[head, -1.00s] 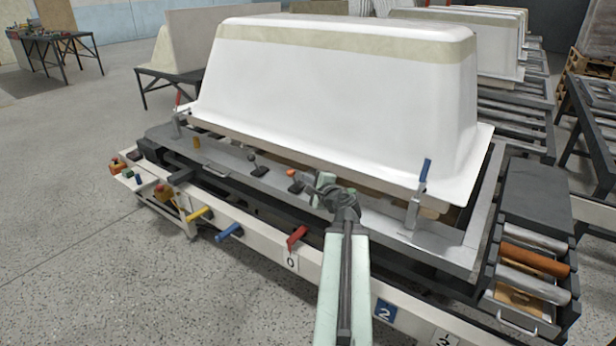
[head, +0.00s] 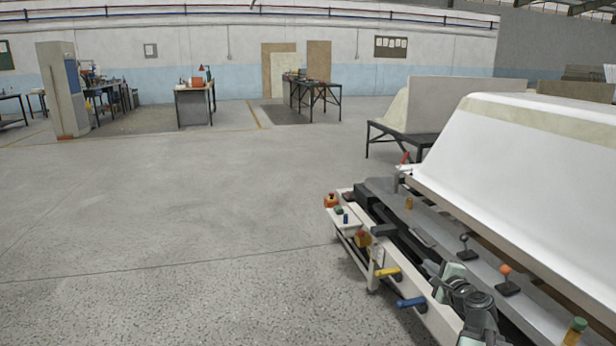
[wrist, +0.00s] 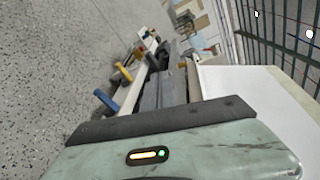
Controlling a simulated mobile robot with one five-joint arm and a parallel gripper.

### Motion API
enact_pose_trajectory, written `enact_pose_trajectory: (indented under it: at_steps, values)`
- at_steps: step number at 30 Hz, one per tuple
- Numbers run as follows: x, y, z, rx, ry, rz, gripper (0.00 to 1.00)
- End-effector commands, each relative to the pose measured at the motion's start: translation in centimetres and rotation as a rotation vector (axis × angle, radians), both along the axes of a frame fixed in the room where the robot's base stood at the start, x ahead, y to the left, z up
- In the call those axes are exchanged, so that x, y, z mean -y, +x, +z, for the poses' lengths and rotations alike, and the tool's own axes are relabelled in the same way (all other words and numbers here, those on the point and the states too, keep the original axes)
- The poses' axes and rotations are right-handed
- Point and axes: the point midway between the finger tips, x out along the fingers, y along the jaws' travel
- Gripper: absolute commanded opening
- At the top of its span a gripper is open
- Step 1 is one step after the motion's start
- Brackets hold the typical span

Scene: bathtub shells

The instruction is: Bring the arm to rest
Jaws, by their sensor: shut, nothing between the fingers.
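My gripper (head: 450,276) is in the lower right of the head view, pale green with dark joints behind it. It appears over or just in front of the machine's front edge, near the black-knobbed lever (head: 464,246); the gap is hard to judge. It is shut and holds nothing. In the wrist view its pale green housing (wrist: 190,150) with a dark front bar fills the bottom. The fingertips are not clearly seen.
A white tub shell (head: 530,160) stands on the machine at right. A white rail (head: 398,283) carries yellow (head: 387,273) and blue (head: 411,302) handles. An orange-knobbed lever (head: 507,278) is close to my gripper. Open concrete floor (head: 200,220) lies left.

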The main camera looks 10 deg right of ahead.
Motion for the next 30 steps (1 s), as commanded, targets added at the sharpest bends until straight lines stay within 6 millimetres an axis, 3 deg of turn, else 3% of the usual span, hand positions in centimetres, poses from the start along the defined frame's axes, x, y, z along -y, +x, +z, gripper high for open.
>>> enact_pose_trajectory:
  at_steps: [1,3,7,9,12,15,19,25,27,28,30]
  values:
    - [-4.5,1.8,-0.6,-0.027,-0.028,0.082,0.00]
    - [-10.4,3.5,-1.8,-0.074,-0.088,0.199,0.00]
    - [-21.4,4.6,-4.6,-0.178,-0.240,0.438,0.00]
    - [-26.8,4.1,-6.5,-0.238,-0.342,0.574,0.00]
    - [-32.9,2.5,-9.3,-0.327,-0.496,0.761,0.00]
    - [-37.3,0.0,-12.1,-0.424,-0.661,0.942,0.00]
    - [-39.6,-4.6,-15.8,-0.596,-0.910,1.187,0.00]
    - [-33.6,-11.0,-18.5,-0.918,-1.163,1.452,0.00]
    - [-32.3,-13.3,-18.6,-0.975,-1.206,1.589,0.00]
    - [-32.4,-13.1,-16.3,-0.971,-1.204,1.574,0.00]
    - [-32.4,-13.0,-14.1,-0.970,-1.202,1.569,0.00]
